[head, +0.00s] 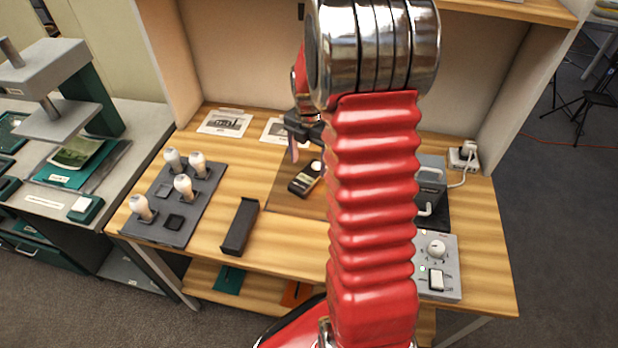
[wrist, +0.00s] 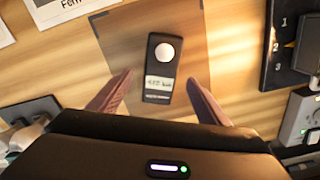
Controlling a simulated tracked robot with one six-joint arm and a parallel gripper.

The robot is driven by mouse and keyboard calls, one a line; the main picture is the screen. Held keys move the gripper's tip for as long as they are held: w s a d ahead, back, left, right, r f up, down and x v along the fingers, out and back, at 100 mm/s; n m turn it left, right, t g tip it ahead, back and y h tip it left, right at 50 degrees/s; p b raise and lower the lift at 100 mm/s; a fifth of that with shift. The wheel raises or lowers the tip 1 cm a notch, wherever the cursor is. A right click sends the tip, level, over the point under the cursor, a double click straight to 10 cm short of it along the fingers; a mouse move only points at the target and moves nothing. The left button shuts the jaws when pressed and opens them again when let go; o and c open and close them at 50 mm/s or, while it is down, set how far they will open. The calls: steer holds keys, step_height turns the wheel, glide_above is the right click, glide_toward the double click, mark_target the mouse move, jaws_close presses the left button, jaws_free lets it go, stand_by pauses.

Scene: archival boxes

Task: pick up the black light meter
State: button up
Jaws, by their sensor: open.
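The black light meter (head: 305,179) lies on a brown mat on the wooden bench, partly beside my red arm in the head view. In the wrist view the light meter (wrist: 161,68) shows its round white dome and a pale label, and lies flat near the middle of the mat. My gripper (wrist: 158,85) is open, with one finger on each side of the meter's lower end in the picture and a gap on both sides. In the head view my gripper (head: 297,140) is partly hidden by my arm and appears above the meter.
A dark tray (head: 240,226) and a grey board (head: 205,215) with several white bulbs stand to the left. A grey control box (head: 447,280) and a grey device (head: 430,175) stand to the right. Printed cards (head: 225,122) lie at the back.

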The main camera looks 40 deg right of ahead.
mark_target(309, 174)
step_height(309, 174, down, 4)
steer(key=shift+s+f, duration=0.15)
stand_by(0.6)
steer(key=c, duration=1.3)
steer(key=shift+r, duration=5.05)
steer(key=shift+c, duration=0.2)
